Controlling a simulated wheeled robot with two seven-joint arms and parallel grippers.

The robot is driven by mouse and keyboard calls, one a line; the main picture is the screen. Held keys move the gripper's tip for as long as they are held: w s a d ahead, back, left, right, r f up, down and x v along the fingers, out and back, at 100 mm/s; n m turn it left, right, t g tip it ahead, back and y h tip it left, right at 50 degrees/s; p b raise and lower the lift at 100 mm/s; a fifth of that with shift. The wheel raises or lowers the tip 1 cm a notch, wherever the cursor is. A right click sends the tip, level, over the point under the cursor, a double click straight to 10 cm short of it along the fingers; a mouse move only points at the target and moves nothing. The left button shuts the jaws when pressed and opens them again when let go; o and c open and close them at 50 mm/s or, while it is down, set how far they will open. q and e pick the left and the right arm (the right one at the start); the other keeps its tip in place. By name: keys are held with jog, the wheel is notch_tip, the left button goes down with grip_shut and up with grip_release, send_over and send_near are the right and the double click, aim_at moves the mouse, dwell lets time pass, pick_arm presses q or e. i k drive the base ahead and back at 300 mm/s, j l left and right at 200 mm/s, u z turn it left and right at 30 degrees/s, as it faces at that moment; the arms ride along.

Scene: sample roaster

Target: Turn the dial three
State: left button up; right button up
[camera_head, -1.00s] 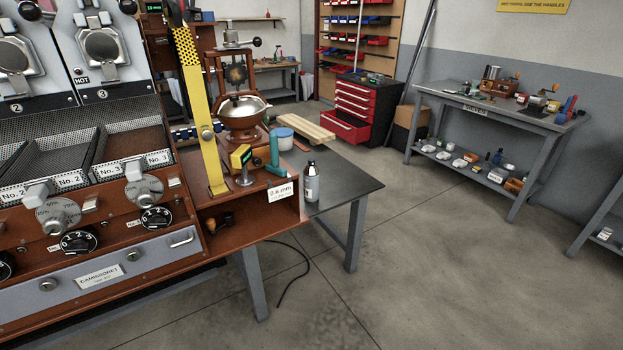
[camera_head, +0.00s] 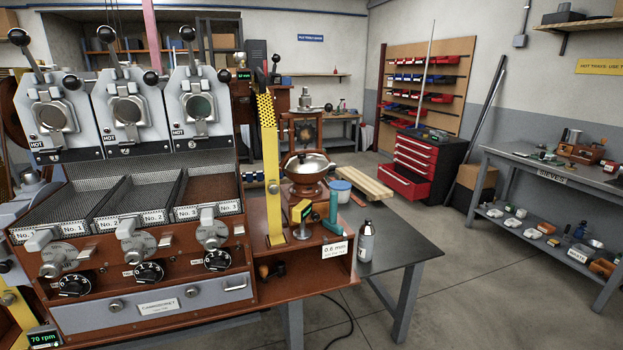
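The sample roaster (camera_head: 160,303) fills the left of the head view, with three stations side by side. The black numbered dial of the third station (camera_head: 217,260) is the rightmost in the lower row. Above it is the third grey dial (camera_head: 211,234), with a lever-like handle and a percent scale. The black dial of the second station (camera_head: 149,272) and that of the first (camera_head: 75,283) sit to the left. The tray marked No. 3 (camera_head: 208,188) is above the third pair of dials. Neither of my grippers is in view.
A yellow upright bar (camera_head: 271,180) and a brown grinder (camera_head: 307,175) stand right of the roaster. A bottle (camera_head: 366,242) stands on the dark table (camera_head: 400,246). A red tool chest (camera_head: 414,166) is behind. The floor at right (camera_head: 465,290) is clear.

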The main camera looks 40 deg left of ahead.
aim_at(212, 244)
jog(key=u, duration=0.95)
jog(key=i+u, duration=0.1)
jog(key=u, duration=0.8)
jog(key=i+u, duration=0.1)
jog(key=u, duration=0.4)
